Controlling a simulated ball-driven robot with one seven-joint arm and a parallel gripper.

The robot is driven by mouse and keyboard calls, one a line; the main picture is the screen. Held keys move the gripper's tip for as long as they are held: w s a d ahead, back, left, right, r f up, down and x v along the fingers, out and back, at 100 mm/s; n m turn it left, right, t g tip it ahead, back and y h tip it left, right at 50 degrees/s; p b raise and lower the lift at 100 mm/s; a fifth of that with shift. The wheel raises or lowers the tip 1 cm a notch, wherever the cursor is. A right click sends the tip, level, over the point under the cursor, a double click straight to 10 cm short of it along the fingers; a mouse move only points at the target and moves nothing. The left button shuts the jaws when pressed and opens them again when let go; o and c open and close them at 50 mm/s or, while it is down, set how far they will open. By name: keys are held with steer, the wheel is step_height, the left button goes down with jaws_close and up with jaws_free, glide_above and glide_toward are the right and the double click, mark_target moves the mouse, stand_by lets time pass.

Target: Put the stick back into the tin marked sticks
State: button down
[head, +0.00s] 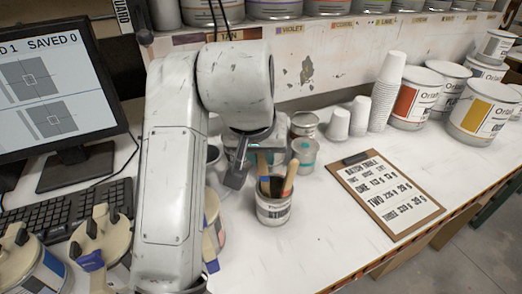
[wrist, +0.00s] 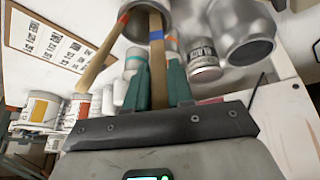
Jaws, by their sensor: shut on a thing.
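My gripper (wrist: 158,68) is shut on a wooden stick with a blue band (wrist: 157,85), held between its teal fingers in the wrist view. The stick's far end lies at the mouth of a grey tin (wrist: 134,32); I cannot tell how deep it is. In the head view the tin (head: 273,213) stands upright on the bench, with a pale label too small to read. My gripper (head: 258,160) is just behind and left of it there.
A clipboard (head: 384,192) lies to the right of the tin. Small cans (head: 304,155) and white cups (head: 338,124) stand behind, with paint tins (head: 412,97) at the back right. A monitor and keyboard (head: 65,205) are at left. The bench in front of the clipboard is clear.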

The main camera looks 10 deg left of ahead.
steer(key=c, duration=0.9)
jaws_free()
steer(key=v, duration=1)
steer(key=shift+s+r, duration=0.2)
steer(key=shift+r, duration=0.2)
